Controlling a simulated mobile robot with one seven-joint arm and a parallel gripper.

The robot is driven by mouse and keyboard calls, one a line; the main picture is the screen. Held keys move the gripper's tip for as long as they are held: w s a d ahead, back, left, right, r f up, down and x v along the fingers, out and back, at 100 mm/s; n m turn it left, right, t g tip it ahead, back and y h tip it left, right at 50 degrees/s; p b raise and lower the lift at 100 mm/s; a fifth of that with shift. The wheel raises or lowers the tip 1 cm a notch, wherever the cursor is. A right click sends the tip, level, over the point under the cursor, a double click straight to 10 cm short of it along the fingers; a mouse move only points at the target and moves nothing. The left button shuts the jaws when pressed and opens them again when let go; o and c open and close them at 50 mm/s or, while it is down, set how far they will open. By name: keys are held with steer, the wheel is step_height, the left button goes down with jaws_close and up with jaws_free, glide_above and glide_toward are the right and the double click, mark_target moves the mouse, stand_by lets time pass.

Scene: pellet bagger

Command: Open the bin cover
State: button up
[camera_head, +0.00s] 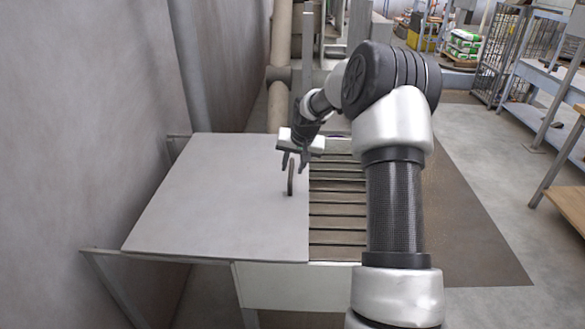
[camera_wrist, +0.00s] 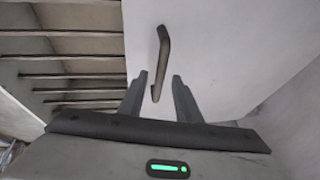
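The bin cover (camera_head: 215,200) is a flat, pale grey panel lying to the left of the bin's slatted opening (camera_head: 337,208). It also shows in the wrist view (camera_wrist: 215,50). A dark bar handle (camera_head: 291,180) stands near the cover's right edge; it also shows in the wrist view (camera_wrist: 163,48). My gripper (camera_head: 294,168) is at the handle, above the cover. In the wrist view its two fingers (camera_wrist: 158,76) are apart, with the lower part of the handle between them and gaps on both sides. The slats right of the cover are exposed; my arm hides part of them.
A grey wall (camera_head: 90,120) runs close along the left. A pipe (camera_head: 281,60) and a post stand behind the bin. Open floor (camera_head: 475,220) lies to the right, then a blue-framed bench (camera_head: 548,90) and a wooden-topped table (camera_head: 572,203).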

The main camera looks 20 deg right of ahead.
steer(key=shift+w+f, duration=0.25)
steer(key=shift+f, duration=0.25)
jaws_close()
steer(key=shift+a, duration=0.1)
steer(key=b, duration=0.1)
glide_above(262, 184)
